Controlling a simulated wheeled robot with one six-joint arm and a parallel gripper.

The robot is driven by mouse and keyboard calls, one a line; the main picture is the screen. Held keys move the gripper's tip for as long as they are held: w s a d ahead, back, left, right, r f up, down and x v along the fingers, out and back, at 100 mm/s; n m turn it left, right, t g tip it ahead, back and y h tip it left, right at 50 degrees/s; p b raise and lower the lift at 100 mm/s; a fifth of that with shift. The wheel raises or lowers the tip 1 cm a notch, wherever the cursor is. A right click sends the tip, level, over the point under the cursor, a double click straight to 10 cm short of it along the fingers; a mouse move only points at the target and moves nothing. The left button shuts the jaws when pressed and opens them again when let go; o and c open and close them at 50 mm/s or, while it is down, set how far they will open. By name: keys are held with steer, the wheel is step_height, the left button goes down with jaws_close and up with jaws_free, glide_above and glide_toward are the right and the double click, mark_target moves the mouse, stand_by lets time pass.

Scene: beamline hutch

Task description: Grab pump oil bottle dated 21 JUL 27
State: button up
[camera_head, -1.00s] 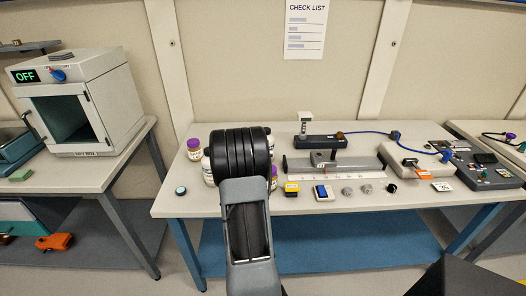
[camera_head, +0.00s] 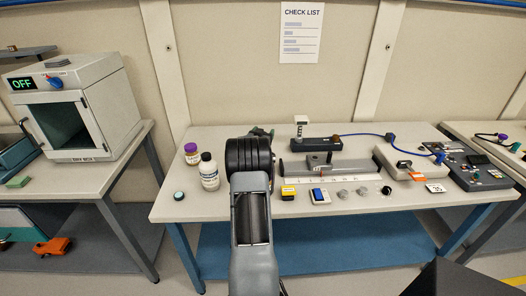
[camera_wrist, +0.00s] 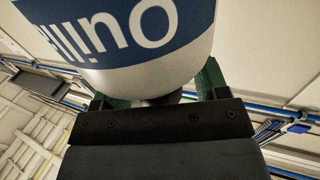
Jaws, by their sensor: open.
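A white bottle with a dark cap (camera_head: 209,173) stands on the middle table, just left of my arm. A purple-capped bottle (camera_head: 191,154) stands behind it to the left. Their dates are too small to read. In the wrist view a white bottle with a blue label band (camera_wrist: 150,45) is very close and appears upside down; no date shows. Its dark neck end lies between the green fingers of my open gripper (camera_wrist: 162,97). I cannot tell whether they touch it. In the head view my arm mostly hides the gripper; a bit of green shows behind it.
Right of my arm on the table (camera_head: 330,203) are a ruled rail device (camera_head: 330,167), a yellow-topped block (camera_head: 288,194), a blue-topped block (camera_head: 320,195) and small knobs. A round teal-topped item (camera_head: 179,195) is near the front left. A drying oven (camera_head: 105,110) stands on the left table.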

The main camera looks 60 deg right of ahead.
steer(key=shift+w+d, duration=0.1)
steer(key=shift+d, duration=0.2)
steer(key=shift+c, duration=0.5)
jaws_close()
steer(key=shift+r, duration=0.1)
